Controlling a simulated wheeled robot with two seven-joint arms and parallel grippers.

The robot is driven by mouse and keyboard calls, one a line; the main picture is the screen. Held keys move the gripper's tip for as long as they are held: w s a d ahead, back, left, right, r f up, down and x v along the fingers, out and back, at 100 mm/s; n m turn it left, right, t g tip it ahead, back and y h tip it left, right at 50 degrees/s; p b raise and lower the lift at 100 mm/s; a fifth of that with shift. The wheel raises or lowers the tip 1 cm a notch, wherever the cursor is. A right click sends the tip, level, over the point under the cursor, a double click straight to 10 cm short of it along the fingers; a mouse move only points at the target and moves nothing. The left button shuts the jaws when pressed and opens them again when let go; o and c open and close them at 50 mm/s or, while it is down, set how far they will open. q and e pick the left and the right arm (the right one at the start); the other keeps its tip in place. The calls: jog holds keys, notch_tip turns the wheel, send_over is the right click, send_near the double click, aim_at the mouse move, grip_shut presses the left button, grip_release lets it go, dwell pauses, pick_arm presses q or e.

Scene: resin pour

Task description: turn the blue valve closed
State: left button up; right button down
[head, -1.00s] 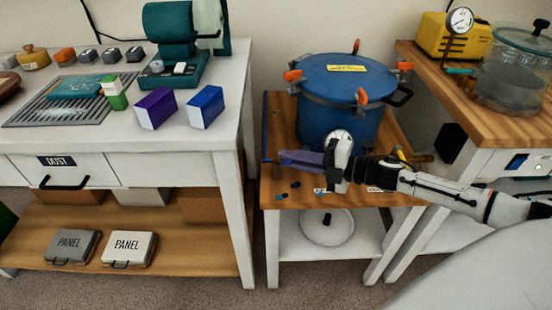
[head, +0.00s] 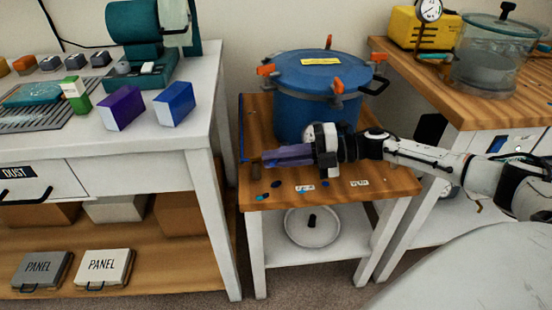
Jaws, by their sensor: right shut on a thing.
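My right gripper (head: 270,158) reaches in from the right over the small wooden table, low in front of the blue pot (head: 305,112). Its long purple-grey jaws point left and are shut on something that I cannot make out. Small blue pieces (head: 276,184) show near the table's front edge, below the jaws. They are too small for me to tell which is the blue valve or how it is turned. My left gripper is not in view.
The small table (head: 390,182) carries the pot, with orange clamps around its lid, and small white labels (head: 305,188) in front. A white workbench (head: 190,135) stands left. A wooden-topped bench (head: 470,90) with a gauge (head: 429,10) and clear vessel (head: 495,70) stands right.

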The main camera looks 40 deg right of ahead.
jog(key=c, duration=2.1)
grip_release()
jog(key=shift+d, duration=0.1)
jog(key=v, duration=1)
jog(key=shift+p, duration=0.3)
